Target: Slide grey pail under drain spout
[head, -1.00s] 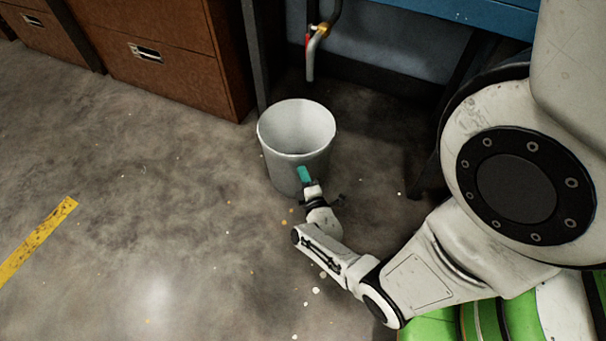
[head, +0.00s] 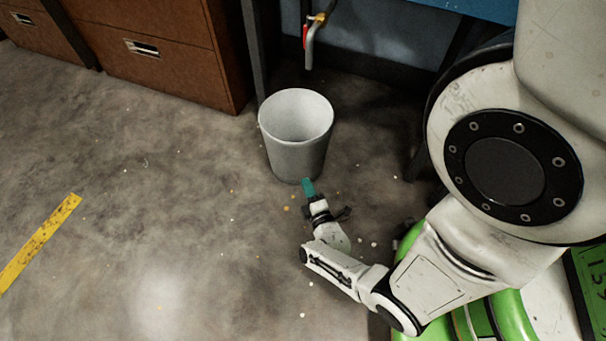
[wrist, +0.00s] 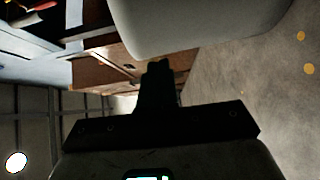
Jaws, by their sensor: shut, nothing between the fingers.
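The grey pail (head: 284,155) stands upright on the concrete floor in the head view, its open top facing up and looking empty. The drain spout (head: 309,56), a grey bent pipe with a red handle, hangs behind the pail; its mouth shows just above the pail's far rim in the picture. My gripper (head: 307,184), with teal fingertips, is shut and empty, low at the pail's near side. I cannot tell whether the tips touch it. In the wrist view the pail (wrist: 195,25) fills the top, just beyond the dark shut fingers (wrist: 158,66).
A dark post (head: 258,55) rises behind the pail's left. A brown drawer cabinet (head: 165,50) stands at the back left. A blue bench (head: 465,8) is at the back right. Floor left of the pail is clear, with a yellow stripe (head: 40,243).

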